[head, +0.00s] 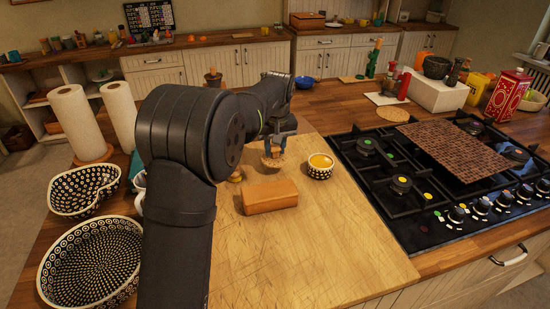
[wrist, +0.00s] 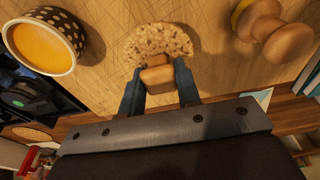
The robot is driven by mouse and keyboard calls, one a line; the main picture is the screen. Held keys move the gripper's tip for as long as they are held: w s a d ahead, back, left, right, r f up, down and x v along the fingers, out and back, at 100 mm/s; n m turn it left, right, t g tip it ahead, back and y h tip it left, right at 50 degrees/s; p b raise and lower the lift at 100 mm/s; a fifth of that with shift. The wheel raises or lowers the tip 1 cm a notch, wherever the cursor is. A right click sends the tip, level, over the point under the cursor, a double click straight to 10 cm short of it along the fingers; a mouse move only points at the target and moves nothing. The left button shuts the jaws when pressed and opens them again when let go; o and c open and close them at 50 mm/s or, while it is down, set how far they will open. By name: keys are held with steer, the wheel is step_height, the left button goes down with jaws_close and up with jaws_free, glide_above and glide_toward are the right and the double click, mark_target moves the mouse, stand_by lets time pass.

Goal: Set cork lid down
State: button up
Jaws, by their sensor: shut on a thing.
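The cork lid (head: 272,163) is a speckled, light brown disc with a wooden knob. In the wrist view the cork lid (wrist: 160,43) shows at top centre, with its knob between my blue fingers. My gripper (head: 275,147) points down and is shut on this knob; it also shows in the wrist view (wrist: 158,76). The lid is over the wooden board (head: 300,245), close to its surface; I cannot tell whether it touches. A small dotted bowl with orange-yellow contents (head: 320,168) stands just right of the lid and shows in the wrist view (wrist: 44,41).
A brown block (head: 269,195) lies on the board in front of the lid. A turned wooden piece (wrist: 275,30) stands beside the lid in the wrist view. The black gas hob (head: 415,230) is to the right. The front of the board is clear.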

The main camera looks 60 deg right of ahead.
mark_target(275, 157)
steer(key=shift+f, duration=2)
steer(key=shift+f, duration=0.1)
steer(key=o, duration=1)
steer(key=shift+c, duration=0.2)
step_height(275, 157, up, 12)
steer(key=s+a, duration=0.1)
steer(key=shift+a, duration=0.15)
steer(key=shift+s, duration=0.1)
